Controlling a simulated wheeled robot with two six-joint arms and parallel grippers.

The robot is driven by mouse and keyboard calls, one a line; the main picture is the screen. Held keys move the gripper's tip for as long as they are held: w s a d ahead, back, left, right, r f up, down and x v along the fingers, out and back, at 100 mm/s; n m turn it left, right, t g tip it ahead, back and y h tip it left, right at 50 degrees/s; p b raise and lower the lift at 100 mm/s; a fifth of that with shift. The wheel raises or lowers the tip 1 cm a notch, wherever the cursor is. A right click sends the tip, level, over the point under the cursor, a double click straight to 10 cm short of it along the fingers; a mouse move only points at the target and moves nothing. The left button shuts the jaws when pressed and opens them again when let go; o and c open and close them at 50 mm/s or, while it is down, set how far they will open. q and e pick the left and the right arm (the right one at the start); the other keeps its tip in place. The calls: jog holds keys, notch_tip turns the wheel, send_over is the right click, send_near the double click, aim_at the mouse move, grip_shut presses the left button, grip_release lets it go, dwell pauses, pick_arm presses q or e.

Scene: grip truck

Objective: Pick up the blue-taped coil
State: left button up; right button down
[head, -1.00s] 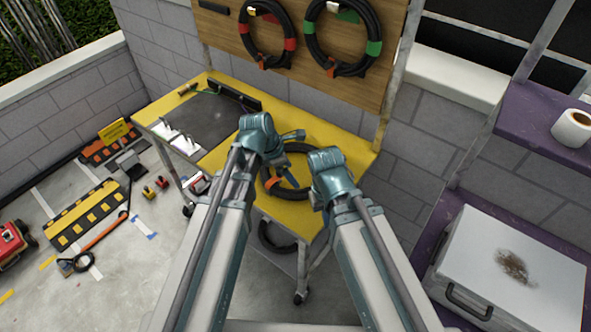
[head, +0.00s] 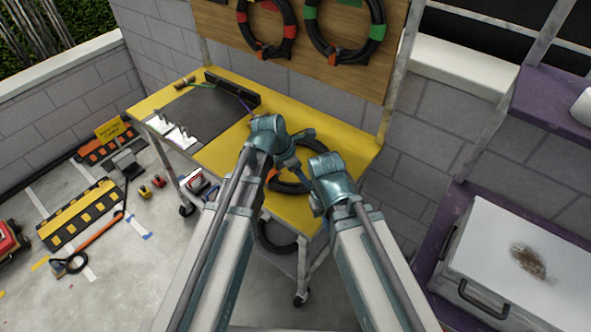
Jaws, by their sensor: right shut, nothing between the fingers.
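A black coil (head: 290,188) with an orange tag (head: 272,175) lies on the yellow worktable (head: 345,145). My arms partly hide it, and I cannot make out blue tape on it. My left gripper (head: 297,150) reaches in over the coil's upper left part, with its two teal fingers apart. I cannot tell whether it touches the coil. My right gripper (head: 317,203) is at the coil's right side, pointing down, shut and empty. Two more black coils hang on the wooden board, one with red tape (head: 289,31) and one with green tape (head: 377,32).
Another black coil (head: 272,238) lies on the shelf under the table. A dark mat (head: 205,115) covers the table's left part. A white case (head: 525,240) stands on a purple surface at the right. Floor gear, including a yellow-black ramp (head: 82,215), lies at the left.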

pick_arm(q)
jog(key=shift+b+x, duration=0.3)
jog(key=shift+x, duration=0.55)
pick_arm(e)
jog(key=shift+f, duration=0.8)
pick_arm(q)
jog(key=b+x, duration=0.5)
jog(key=shift+f, duration=0.2)
jog(key=shift+r, duration=0.1)
pick_arm(e)
notch_tip(320, 180, down, 5)
jog(key=shift+r, duration=0.1)
pick_arm(q)
jog(key=shift+s, duration=0.1)
grip_shut()
